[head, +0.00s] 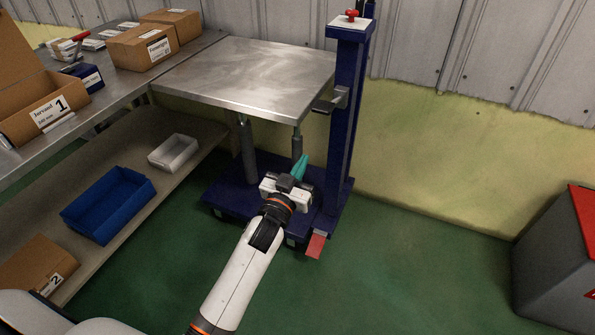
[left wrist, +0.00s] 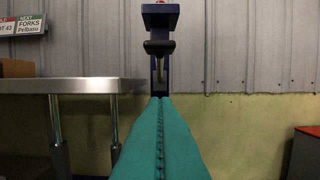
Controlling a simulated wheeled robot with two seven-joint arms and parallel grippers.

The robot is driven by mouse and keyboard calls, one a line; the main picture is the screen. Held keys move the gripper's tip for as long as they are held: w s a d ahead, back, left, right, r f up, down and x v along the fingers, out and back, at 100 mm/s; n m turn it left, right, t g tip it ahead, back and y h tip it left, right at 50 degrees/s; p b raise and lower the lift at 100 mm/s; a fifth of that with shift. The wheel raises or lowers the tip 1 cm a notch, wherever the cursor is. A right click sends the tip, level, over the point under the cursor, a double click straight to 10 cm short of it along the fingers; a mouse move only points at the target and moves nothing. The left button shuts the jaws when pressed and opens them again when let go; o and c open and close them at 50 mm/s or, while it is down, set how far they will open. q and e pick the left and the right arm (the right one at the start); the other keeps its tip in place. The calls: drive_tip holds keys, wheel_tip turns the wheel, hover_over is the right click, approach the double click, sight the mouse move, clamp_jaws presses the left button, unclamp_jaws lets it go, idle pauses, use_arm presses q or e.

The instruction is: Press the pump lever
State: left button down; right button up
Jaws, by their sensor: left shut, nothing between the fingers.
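A lift table with a steel top (head: 260,72) stands at the back, with a blue column (head: 343,120) at its right side. A red pedal (head: 316,245) sticks out low at the front of the blue base. A small red knob (head: 351,15) tops the column. I cannot tell for sure which is the pump lever. My left gripper (head: 299,167) is shut and empty, its teal fingers pointing toward the column, above the blue base and apart from both red parts. In the left wrist view its closed fingers (left wrist: 160,135) point at the column (left wrist: 160,78). My right gripper is out of view.
A steel bench (head: 118,80) with cardboard boxes runs along the left. Its lower shelf holds a blue bin (head: 108,205), a white bin (head: 173,152) and a box (head: 40,265). A grey bin with a red top (head: 560,255) stands at right. Green floor (head: 420,265) is free between.

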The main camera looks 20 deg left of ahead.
use_arm(q)
drive_tip(key=shift+s+f, duration=0.15)
drive_tip(key=shift+s, duration=0.4)
drive_tip(key=shift+s+f, duration=0.15)
drive_tip(key=shift+s, duration=0.35)
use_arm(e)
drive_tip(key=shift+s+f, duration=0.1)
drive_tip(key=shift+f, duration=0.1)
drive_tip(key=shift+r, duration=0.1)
